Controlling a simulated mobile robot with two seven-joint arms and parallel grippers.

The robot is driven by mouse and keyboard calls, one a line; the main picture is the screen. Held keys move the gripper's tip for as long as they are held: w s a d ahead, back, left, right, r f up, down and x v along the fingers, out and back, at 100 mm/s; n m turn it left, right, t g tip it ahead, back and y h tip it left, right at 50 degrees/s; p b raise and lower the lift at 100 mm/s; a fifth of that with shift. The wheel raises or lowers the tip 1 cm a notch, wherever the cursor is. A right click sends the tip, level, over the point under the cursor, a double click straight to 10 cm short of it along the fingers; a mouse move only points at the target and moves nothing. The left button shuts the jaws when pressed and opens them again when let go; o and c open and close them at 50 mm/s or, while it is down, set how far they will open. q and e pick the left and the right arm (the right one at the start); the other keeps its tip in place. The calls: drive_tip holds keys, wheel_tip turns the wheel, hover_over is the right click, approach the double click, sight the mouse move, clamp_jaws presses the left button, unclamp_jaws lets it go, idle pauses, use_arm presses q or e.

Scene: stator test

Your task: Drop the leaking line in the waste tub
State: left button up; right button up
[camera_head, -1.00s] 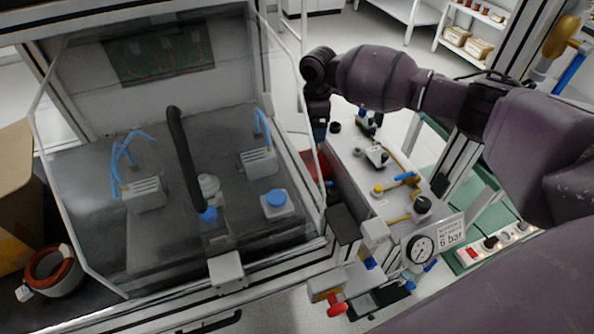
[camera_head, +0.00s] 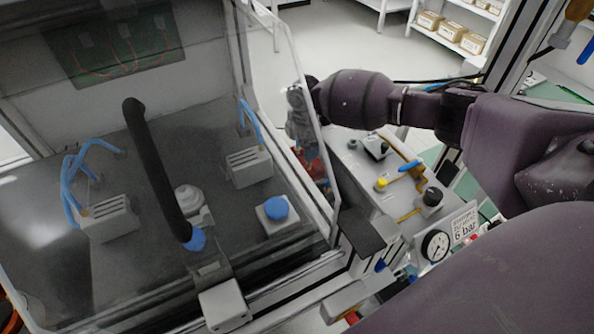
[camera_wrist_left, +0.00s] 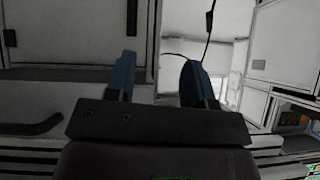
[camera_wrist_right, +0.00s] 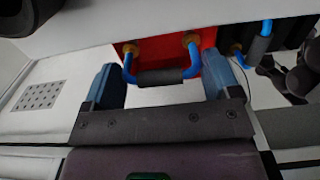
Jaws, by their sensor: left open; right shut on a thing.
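My right gripper (camera_wrist_right: 165,82) is shut on a bent blue line with a dark grey sleeve (camera_wrist_right: 160,78) and brass-coloured end fittings. In the right wrist view the line spans between its fingers, in front of a red tub (camera_wrist_right: 208,62). I cannot tell whether they touch. In the head view my right gripper (camera_head: 302,125) is behind the clear panel, with the red tub (camera_head: 312,168) just below it, partly hidden; the held line cannot be made out there. My left gripper (camera_wrist_left: 160,82) is open and empty in its wrist view, outside the head view.
The clear-panelled enclosure holds a black hose (camera_head: 150,160), a left block with blue lines (camera_head: 110,220), a right block (camera_head: 249,167) and a blue-capped box (camera_head: 277,210). A bench with yellow fittings and a gauge (camera_head: 435,246) stands right. Another sleeved blue line (camera_wrist_right: 260,45) is near the tub.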

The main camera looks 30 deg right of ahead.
drive_tip(key=shift+f, duration=0.9)
drive_tip(key=shift+r, duration=0.1)
drive_tip(key=o, duration=0.8)
wheel_tip(320, 180, up, 11)
drive_tip(key=shift+f+p, duration=0.1)
drive_tip(key=shift+p, duration=1)
